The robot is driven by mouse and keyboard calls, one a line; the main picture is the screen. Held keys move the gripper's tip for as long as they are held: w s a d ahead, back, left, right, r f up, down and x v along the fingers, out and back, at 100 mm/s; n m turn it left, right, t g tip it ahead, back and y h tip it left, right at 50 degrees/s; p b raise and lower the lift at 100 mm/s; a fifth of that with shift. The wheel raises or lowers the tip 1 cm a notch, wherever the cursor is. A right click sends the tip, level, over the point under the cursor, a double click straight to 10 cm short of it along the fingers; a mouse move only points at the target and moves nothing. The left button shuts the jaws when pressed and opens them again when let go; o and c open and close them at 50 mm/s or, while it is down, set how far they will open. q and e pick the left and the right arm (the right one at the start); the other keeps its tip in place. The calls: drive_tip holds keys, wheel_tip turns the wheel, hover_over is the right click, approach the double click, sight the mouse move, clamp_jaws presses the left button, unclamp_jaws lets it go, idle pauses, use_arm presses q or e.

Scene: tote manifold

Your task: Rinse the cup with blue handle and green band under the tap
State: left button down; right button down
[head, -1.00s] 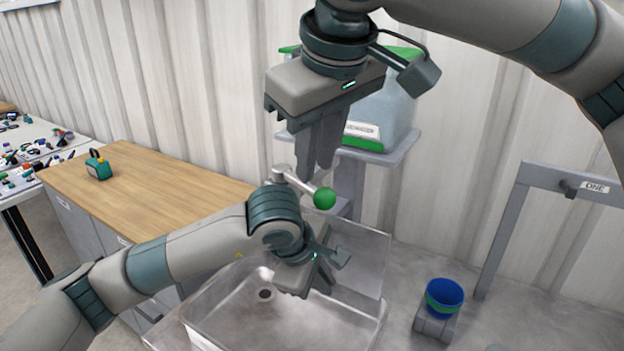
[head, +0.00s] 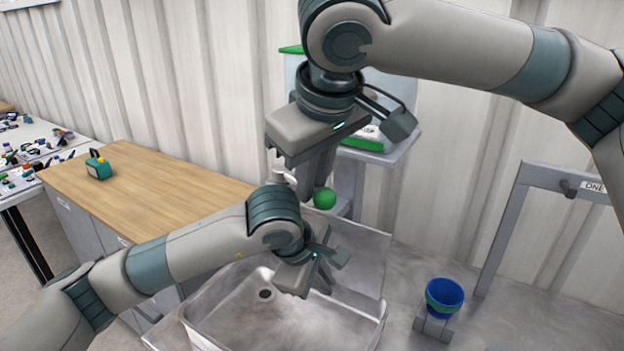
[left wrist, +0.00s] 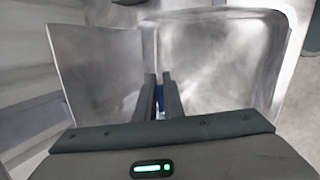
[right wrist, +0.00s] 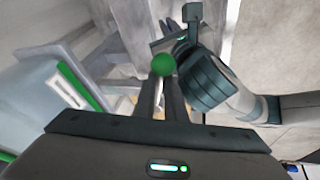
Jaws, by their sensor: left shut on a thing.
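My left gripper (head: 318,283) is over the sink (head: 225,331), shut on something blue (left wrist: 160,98). Only a sliver of this shows between the fingers in the left wrist view, so I cannot tell its band or shape. My right gripper (head: 318,178) points down at the tap (head: 284,175), its fingers close together. The tap's green ball knob (head: 324,198) is at those fingertips; it also shows in the right wrist view (right wrist: 163,64). I cannot tell whether they touch. A blue cup with a green band (head: 445,294) stands upright right of the sink.
A grey frame labelled ONE (head: 510,215) stands on the counter at right. A shelf (head: 392,152) with a green-lidded container is behind my right gripper. A wooden-topped cabinet (head: 150,195) is at left. My left forearm crosses the sink's left side.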

drive_tip(key=shift+w+d+r+n+g+y, duration=0.1)
drive_tip(key=shift+w+d+n+y, duration=0.2)
drive_tip(key=shift+n, duration=0.4)
drive_tip(key=shift+w+d+f+n+g+y, duration=0.1)
drive_tip(key=shift+w+d+n+y, duration=0.2)
drive_tip(key=shift+n, duration=0.4)
drive_tip(key=shift+w+d+r+n+g+y, duration=0.1)
drive_tip(key=shift+w+d+n+y, duration=0.1)
drive_tip(key=shift+w+d+n, duration=0.35)
drive_tip(key=shift+s+a, duration=0.15)
drive_tip(key=c, duration=2.1)
unclamp_jaws()
drive_tip(key=shift+r, duration=0.1)
drive_tip(key=v, duration=1.1)
drive_tip(key=shift+s+d+r, duration=0.15)
drive_tip(key=shift+d+r, duration=0.1)
drive_tip(key=shift+r, duration=0.05)
